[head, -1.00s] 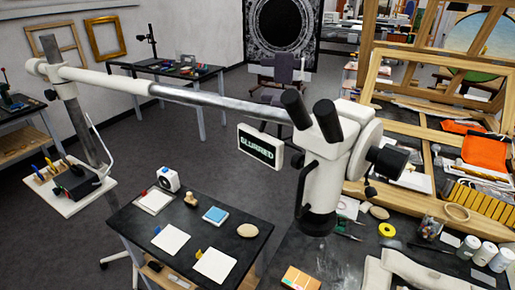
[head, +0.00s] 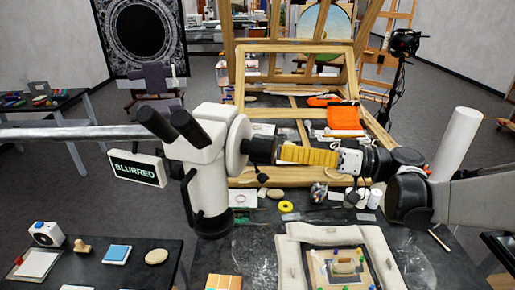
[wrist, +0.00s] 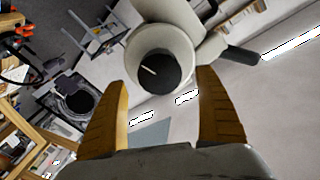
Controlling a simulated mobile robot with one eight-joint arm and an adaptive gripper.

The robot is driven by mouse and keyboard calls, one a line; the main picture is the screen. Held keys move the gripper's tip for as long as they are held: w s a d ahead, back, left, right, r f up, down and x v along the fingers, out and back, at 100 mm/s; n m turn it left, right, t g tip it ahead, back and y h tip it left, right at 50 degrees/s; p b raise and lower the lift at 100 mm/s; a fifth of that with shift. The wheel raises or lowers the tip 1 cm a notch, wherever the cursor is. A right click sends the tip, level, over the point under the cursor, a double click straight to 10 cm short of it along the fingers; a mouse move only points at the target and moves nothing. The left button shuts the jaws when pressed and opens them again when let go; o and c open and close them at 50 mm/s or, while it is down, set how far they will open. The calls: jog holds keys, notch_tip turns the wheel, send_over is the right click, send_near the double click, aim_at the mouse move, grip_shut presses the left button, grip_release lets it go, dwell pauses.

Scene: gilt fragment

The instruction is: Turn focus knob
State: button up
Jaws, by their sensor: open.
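The white microscope (head: 208,160) hangs on a grey boom arm. Its black focus knob (head: 262,150) sticks out on the right side of the head. In the wrist view the knob (wrist: 158,68) shows face-on with a pale pointer line, inside a white collar. The small screen (head: 138,168) left of the microscope reads "BLURRED". My gripper (head: 281,153) is open, its yellow fingers pointing left at the knob, tips just right of it. In the wrist view the fingers (wrist: 161,80) stand either side of the knob with gaps; I cannot tell whether they overlap it in depth.
Below stands a dark table with a padded white frame (head: 290,262) around a small gilt piece. A wooden easel (head: 240,110) stands behind my gripper. A side table with a blue pad (head: 117,253) is at lower left. The boom (head: 70,133) runs left.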

aim_at(274, 150)
jog(key=x, duration=0.5)
jog(key=c, duration=1.2)
jog(key=shift+m+b, duration=0.7)
jog(key=shift+m, duration=2.2)
jog(key=o, duration=1.2)
jog(key=shift+d, duration=0.1)
